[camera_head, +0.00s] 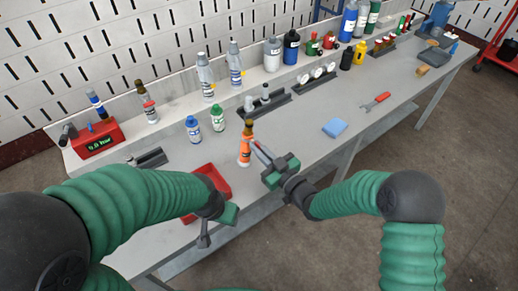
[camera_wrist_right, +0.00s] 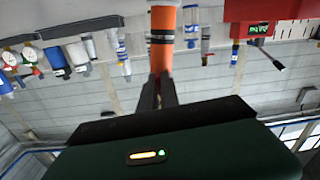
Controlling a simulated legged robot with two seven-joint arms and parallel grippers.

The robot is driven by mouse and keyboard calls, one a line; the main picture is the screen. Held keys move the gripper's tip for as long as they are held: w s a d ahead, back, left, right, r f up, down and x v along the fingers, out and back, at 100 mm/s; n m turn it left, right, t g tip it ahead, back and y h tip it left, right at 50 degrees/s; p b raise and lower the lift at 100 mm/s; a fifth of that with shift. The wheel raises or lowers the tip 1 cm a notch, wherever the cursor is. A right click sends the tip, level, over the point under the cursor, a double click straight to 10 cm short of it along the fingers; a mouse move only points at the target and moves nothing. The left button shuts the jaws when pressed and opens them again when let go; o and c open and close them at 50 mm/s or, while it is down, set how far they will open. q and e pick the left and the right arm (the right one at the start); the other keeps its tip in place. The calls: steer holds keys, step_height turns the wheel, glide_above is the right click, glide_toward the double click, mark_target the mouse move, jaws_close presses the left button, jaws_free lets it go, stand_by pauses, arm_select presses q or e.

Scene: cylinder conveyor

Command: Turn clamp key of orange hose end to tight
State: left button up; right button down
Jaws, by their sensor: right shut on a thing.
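An orange cylinder (camera_head: 245,151) with a white band and a brown top stands upright near the middle of the grey bench. It is the only orange hose-end-like thing I see. My right gripper (camera_head: 258,149) reaches it from the right, with its fingertips shut at its side. In the right wrist view the orange cylinder (camera_wrist_right: 162,50) is directly beyond the fingertips (camera_wrist_right: 161,78), which come together on it. I cannot make out a separate clamp key; the fingers may hide it. My left gripper (camera_head: 226,212) is over the red tray's front edge; its jaw opening is unclear.
The red tray (camera_head: 218,176) lies left of the orange cylinder. Blue (camera_head: 193,128) and green (camera_head: 218,120) bottles stand behind it. The bench between the blue block and wrench is clear.

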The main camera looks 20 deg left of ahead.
steer(key=c, duration=1.6)
jaws_free()
steer(key=v, duration=1.7)
steer(key=shift+w, duration=0.1)
